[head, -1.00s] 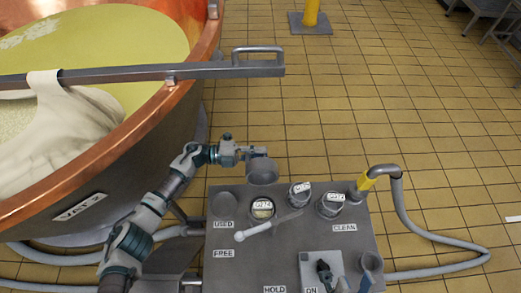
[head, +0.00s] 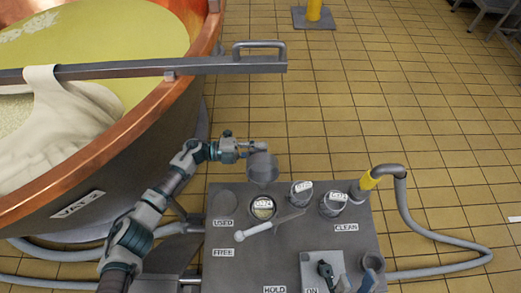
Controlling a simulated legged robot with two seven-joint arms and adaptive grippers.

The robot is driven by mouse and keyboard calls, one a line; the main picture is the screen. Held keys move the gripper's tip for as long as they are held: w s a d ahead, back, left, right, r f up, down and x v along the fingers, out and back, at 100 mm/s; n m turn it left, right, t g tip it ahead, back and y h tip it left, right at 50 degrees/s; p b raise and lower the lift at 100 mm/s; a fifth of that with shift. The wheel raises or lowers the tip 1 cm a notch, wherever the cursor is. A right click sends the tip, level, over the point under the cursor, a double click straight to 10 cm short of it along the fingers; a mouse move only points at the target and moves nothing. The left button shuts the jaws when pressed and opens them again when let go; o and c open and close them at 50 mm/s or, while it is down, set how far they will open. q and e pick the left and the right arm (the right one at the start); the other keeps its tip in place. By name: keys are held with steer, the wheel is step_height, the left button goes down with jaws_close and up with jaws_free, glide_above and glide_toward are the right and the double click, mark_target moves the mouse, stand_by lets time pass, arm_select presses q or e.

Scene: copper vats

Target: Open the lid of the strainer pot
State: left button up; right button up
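My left gripper (head: 254,147) is at the far edge of the grey console, small and seen from behind. A grey, round metal piece (head: 263,169) is right at its fingertips. It may be the strainer pot or its lid; I cannot tell which, nor whether the fingers are closed on it.
A hose (head: 440,238) loops at right. The copper vat (head: 150,120) with a metal bar (head: 200,68) stands at left.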

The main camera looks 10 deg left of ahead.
arm_select(q)
steer(key=shift+o, duration=0.3)
steer(key=shift+s+f, duration=0.1)
steer(key=shift+a, duration=0.1)
steer(key=shift+a, duration=0.35)
steer(key=v, duration=0.6)
steer(key=shift+a, duration=0.35)
